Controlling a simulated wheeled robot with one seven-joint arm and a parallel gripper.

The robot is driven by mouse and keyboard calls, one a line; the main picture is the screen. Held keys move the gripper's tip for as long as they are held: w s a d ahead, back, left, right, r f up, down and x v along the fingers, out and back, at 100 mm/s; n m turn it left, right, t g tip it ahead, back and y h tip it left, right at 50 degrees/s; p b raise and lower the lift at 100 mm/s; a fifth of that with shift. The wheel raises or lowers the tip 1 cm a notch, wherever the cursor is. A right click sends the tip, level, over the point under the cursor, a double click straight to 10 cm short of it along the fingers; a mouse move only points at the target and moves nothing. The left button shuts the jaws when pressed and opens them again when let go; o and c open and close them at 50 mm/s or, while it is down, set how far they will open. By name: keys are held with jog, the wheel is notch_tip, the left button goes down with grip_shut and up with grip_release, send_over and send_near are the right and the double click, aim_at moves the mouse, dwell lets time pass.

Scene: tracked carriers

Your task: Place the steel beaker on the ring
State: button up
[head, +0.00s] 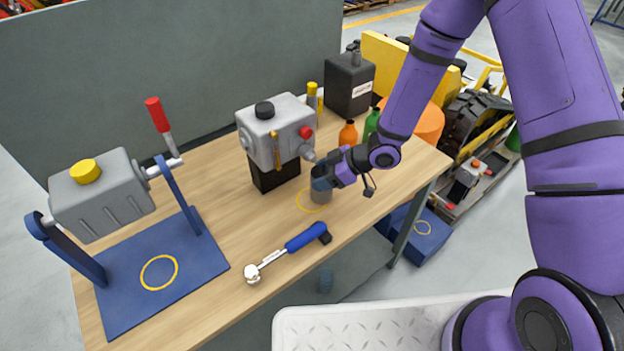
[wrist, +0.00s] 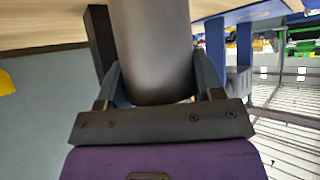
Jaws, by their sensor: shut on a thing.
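The steel beaker (head: 321,192) is a small grey cylinder over the right part of the bench. My gripper (head: 330,177) is shut on it from the right side. In the wrist view the beaker (wrist: 152,45) fills the space between my two fingers (wrist: 152,85). A thin yellow ring (head: 299,201) is marked on the wood under the beaker, which hides part of it. I cannot tell whether the beaker's base touches the wood. Another yellow ring (head: 145,273) lies on the blue base plate at the left, and it is empty.
A grey machine (head: 268,135) on a black block stands just behind the beaker. A blue-handled wrench (head: 290,245) lies in front. Orange (head: 348,134) and green (head: 371,124) bottles stand behind my gripper. A tilted grey container in a blue frame (head: 103,195) stands left.

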aim_at(312, 179)
jog(key=shift+x, duration=1.7)
jog(key=shift+f, duration=0.15)
jog(key=o, duration=1)
jog(key=shift+o, duration=0.2)
